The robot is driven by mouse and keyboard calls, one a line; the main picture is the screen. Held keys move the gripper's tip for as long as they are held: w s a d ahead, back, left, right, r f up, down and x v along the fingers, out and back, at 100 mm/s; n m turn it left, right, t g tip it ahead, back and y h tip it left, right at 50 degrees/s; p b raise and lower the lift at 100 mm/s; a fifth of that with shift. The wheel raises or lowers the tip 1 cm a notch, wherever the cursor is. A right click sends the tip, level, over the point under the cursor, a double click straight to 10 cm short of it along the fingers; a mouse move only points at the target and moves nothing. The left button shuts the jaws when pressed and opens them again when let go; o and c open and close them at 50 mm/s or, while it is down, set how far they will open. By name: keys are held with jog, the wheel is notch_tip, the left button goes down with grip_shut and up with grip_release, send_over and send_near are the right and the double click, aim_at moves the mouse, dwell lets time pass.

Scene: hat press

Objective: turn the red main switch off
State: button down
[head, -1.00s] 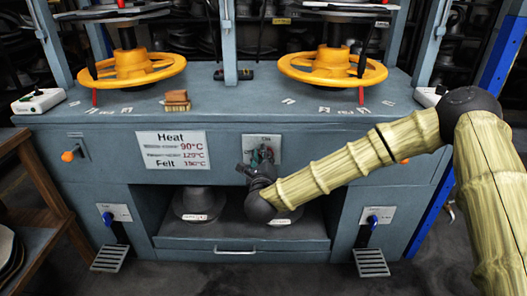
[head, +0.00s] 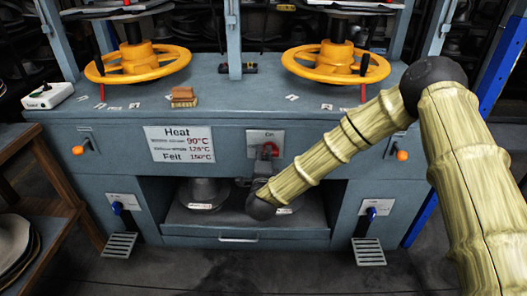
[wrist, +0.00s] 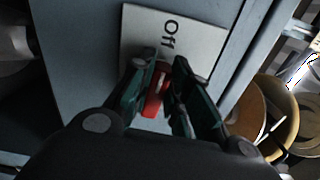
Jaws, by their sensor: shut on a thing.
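The red main switch (head: 269,150) sits on a light plate (head: 280,136) in the front panel of the blue-grey press, right of the Heat sign. In the head view the top of the plate seems to read "On". In the wrist view the red handle (wrist: 154,100) is between my fingers, and the "Off" marking on the plate (wrist: 194,38) shows beyond them. My gripper (wrist: 160,85) is shut on the handle. In the head view my gripper (head: 263,170) is below the plate, partly hidden by my wrist. The handle's exact angle is unclear.
Orange handwheels (head: 138,62) stand above the worktop, with a brush (head: 184,97) at its edge. Orange-knobbed levers (head: 401,155) flank the panel. Below is an open bay with grey hat forms (head: 204,193), between two pedals (head: 368,250). A wooden shelf (head: 45,200) stands at left.

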jog(key=shift+f+n, duration=0.15)
jog(key=shift+n, duration=0.45)
jog(key=c, duration=1.4)
grip_release()
jog(key=shift+o, duration=0.2)
jog(key=shift+s, duration=0.15)
jog(key=s, duration=1.1)
jog(key=shift+s, duration=0.4)
